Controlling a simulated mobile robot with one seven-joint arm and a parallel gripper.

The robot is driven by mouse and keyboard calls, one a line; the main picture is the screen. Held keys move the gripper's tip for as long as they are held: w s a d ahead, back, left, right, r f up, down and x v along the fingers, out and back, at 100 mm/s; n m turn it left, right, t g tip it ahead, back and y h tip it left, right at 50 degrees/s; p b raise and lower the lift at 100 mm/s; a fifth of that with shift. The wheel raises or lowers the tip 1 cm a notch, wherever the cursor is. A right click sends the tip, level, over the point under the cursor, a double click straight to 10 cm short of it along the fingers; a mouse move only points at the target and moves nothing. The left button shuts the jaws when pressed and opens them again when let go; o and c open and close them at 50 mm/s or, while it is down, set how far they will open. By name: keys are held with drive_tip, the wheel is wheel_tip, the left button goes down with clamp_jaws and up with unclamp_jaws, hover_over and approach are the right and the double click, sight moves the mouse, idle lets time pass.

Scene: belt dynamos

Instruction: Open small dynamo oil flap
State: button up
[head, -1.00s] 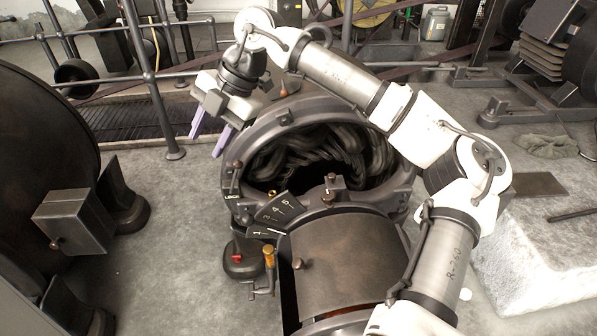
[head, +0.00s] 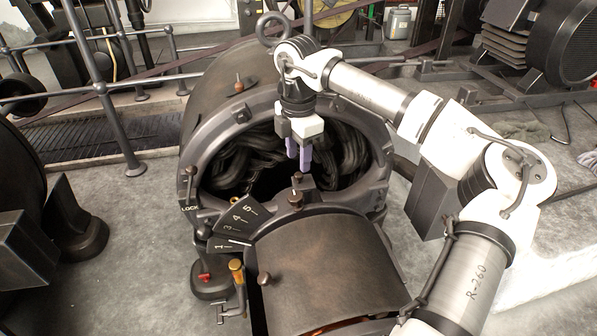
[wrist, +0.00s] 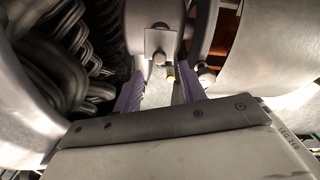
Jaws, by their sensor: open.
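The dynamo has a round dark ring frame (head: 215,130) with thick dark coils inside. On the bearing housing at its front sits a small plate with a knob (head: 297,188), which looks like the oil flap; it appears lying flat. In the wrist view this small square plate (wrist: 155,40) and its round knob lie ahead, between the lines of my fingers. My gripper (head: 299,154) is open and empty, with purple fingers pointing down just above and behind the knob. The fingers also show in the wrist view (wrist: 162,90). Whether they touch anything cannot be told.
A numbered dark scale plate (head: 240,222) and a brass-handled lever (head: 238,274) stand left of the housing. A curved brown cover (head: 335,265) lies in front. A lifting ring (head: 272,28) rises behind.

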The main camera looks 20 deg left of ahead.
sight(298, 174)
drive_tip(key=shift+f+b, duration=0.35)
drive_tip(key=shift+f, duration=1.7)
drive_tip(key=shift+c, duration=0.4)
clamp_jaws()
